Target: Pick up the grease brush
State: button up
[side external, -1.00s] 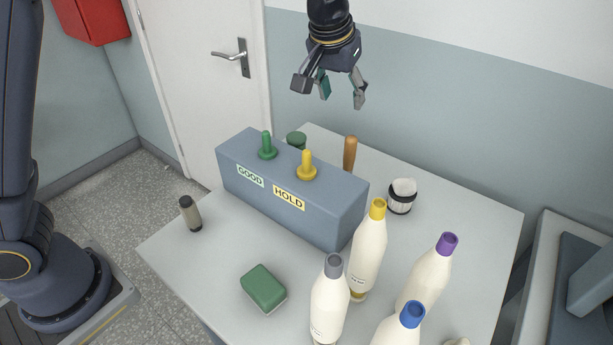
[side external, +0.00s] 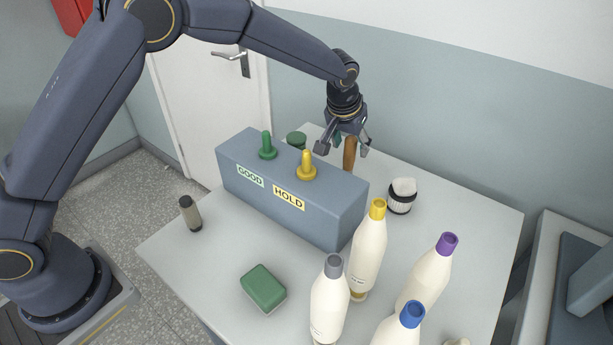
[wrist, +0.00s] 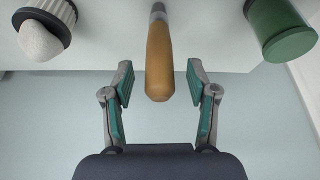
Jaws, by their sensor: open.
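The grease brush shows as an upright wooden handle (side external: 350,153) behind the grey-blue block in the side view; its lower part is hidden by the block. In the wrist view the tan handle (wrist: 159,62) points toward my gripper, with a metal collar at its far end; the bristles are out of sight. My gripper (side external: 342,149) is above the table behind the block, at the handle's top. In the wrist view my gripper (wrist: 159,82) is open, with one green-padded finger on each side of the handle and a gap on both sides.
The block (side external: 294,193) with green and yellow pegs stands just in front of the handle. A white-topped round brush (side external: 401,196) is to the right, a green-lidded jar (side external: 296,139) to the left. Several bottles, a green sponge (side external: 263,288) and a small dark-capped cylinder (side external: 190,213) stand nearer.

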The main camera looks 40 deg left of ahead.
jog(key=shift+w+f, duration=0.2)
jog(key=shift+f, duration=0.25)
jog(key=shift+c, duration=0.2)
grip_shut()
